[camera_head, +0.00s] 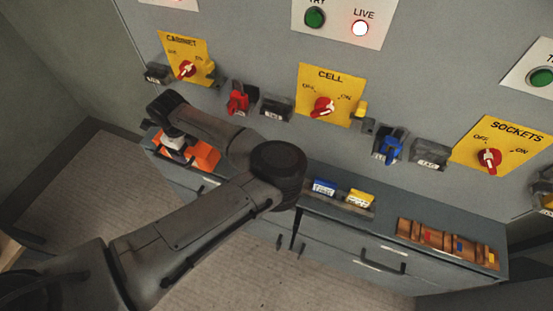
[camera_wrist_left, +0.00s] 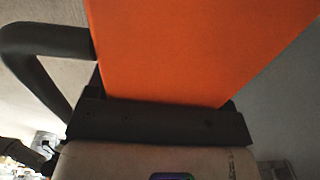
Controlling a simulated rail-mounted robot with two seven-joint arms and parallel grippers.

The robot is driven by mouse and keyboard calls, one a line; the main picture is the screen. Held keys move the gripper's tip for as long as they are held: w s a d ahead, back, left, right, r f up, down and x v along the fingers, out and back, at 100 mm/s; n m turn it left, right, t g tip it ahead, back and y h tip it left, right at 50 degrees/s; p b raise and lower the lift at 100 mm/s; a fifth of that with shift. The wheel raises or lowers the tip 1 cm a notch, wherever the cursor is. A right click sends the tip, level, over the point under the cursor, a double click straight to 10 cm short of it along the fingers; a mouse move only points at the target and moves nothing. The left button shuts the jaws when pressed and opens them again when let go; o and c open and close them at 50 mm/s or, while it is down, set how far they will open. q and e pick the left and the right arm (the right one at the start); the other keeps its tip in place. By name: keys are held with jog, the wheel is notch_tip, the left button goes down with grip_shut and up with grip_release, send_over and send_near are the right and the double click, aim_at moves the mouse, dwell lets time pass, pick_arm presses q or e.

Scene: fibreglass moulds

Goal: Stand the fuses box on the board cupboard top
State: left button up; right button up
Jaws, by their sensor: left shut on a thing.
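The orange box (camera_head: 206,156), which I take for the fuses box, is at the left end of the board cupboard top (camera_head: 440,214). No lettering shows on it. My left gripper (camera_head: 174,144) is shut on it; the arm covers part of the box in the head view. In the left wrist view the orange side (camera_wrist_left: 190,50) rises from the dark jaws (camera_wrist_left: 158,118). I cannot tell whether the box touches the top. My right gripper is in neither view.
A blue box (camera_head: 324,187) and a yellow box (camera_head: 359,198) stand mid-top. A wooden rack (camera_head: 447,243) fills much of the right end. The wall behind carries yellow switch plates (camera_head: 330,94), with red (camera_head: 238,99) and blue (camera_head: 391,147) items on it.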

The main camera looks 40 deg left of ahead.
pick_arm(q)
jog(key=w+a+f+b, duration=0.1)
jog(key=w+a+f, duration=0.1)
jog(key=w, duration=0.1)
jog(key=w+a+f+b, duration=0.1)
jog(key=w+a+f, duration=0.1)
jog(key=w+f, duration=0.1)
jog(key=w+a+f+b, duration=0.1)
jog(key=w+a+f, duration=0.1)
jog(key=w, duration=0.1)
jog(key=shift+w+a+f, duration=0.2)
jog(key=shift+w+a, duration=0.05)
jog(key=shift+w, duration=0.1)
jog(key=shift+f+b, duration=0.7)
jog(key=shift+f, duration=1.25)
jog(key=shift+f, duration=0.1)
jog(key=shift+f, duration=0.15)
jog(key=o, duration=1.1)
